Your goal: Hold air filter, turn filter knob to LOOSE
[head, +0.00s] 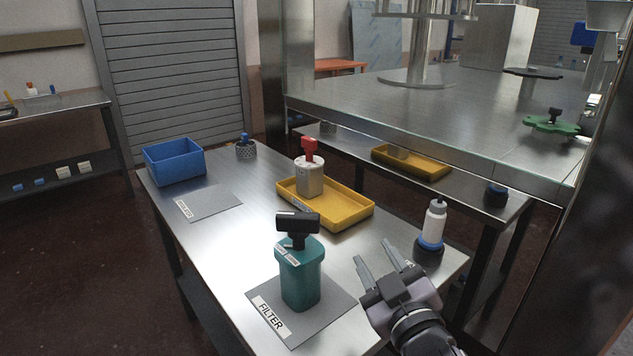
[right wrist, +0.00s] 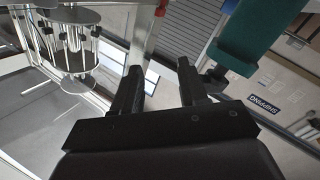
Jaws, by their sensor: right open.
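The air filter (head: 300,275) is a teal block with a black knob (head: 297,222) on top. It stands upright on a grey mat labelled FILTER (head: 331,323) at the near part of the table. A label lies at the knob's base, but its words are too small to read. My right gripper (head: 381,262) is open and empty, to the right of the filter and apart from it. In the right wrist view its two fingers (right wrist: 160,82) are spread with nothing between them; a teal block (right wrist: 250,35) shows at the upper right. My left gripper is not in view.
A yellow tray (head: 348,217) holds a pale block with a red top (head: 309,178). A blue bin (head: 174,162), a grey mat (head: 208,203) and a dark, blue-topped item (head: 246,149) are at the back. A white bottle (head: 433,222) stands at the right edge, near my right gripper.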

